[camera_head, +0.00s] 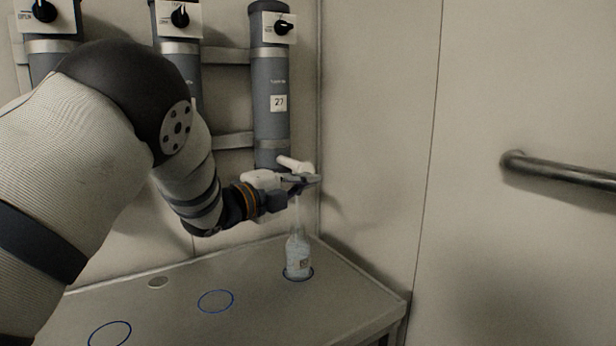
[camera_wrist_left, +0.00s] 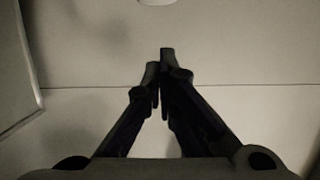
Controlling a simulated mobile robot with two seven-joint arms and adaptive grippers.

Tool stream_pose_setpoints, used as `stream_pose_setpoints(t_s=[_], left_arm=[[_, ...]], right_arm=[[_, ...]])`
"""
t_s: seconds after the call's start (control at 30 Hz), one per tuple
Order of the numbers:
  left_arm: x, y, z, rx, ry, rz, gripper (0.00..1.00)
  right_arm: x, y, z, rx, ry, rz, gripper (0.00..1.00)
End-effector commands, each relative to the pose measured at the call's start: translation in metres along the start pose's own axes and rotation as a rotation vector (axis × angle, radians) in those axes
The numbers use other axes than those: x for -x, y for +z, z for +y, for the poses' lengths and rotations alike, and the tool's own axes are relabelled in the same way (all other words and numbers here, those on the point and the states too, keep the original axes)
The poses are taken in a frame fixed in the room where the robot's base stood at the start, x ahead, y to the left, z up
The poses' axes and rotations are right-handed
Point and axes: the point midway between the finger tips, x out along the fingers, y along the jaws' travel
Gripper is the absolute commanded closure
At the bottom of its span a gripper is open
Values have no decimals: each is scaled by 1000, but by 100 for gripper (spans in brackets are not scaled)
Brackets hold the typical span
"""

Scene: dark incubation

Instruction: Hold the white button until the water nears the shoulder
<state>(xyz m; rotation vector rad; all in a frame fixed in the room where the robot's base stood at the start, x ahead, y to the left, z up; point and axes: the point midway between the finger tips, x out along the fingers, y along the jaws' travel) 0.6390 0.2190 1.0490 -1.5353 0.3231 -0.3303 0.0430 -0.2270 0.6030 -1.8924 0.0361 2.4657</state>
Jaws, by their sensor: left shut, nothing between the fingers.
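A clear bottle (camera_head: 299,256) with a small label stands upright on the table, at the rightmost blue ring. Its lower body looks pale and bluish; the exact water line is too small to tell. A white stub (camera_head: 293,163), which may be the white button, sticks out at the foot of the grey cylinder marked 27 (camera_head: 271,120). My left gripper (camera_head: 312,180) is shut and empty just below the white stub and above the bottle neck; I cannot tell whether it touches the stub. In the left wrist view its fingertips (camera_wrist_left: 160,65) are together, with a white edge above. My right gripper is out of view.
Two more grey cylinders with black knobs (camera_head: 180,16) hang on the wall to the left, partly behind my left arm. A metal rail (camera_head: 560,172) is on the right wall.

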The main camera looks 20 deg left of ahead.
Motion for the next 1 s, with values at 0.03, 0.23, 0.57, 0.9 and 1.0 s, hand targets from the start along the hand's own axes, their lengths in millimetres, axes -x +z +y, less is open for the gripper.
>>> stream_pose_setpoints(t_s=[0.03,0.23,0.57,0.9,1.0], left_arm=[[14,0,-9,-3,-8,-3,100],[55,-2,-7,-2,-8,3,100],[75,-2,-3,-2,-5,7,100],[74,-3,-3,-2,-5,7,100],[74,-3,-3,-2,-5,8,100]], right_arm=[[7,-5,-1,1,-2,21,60],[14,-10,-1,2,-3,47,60],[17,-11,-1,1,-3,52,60],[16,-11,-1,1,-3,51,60],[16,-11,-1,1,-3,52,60]])
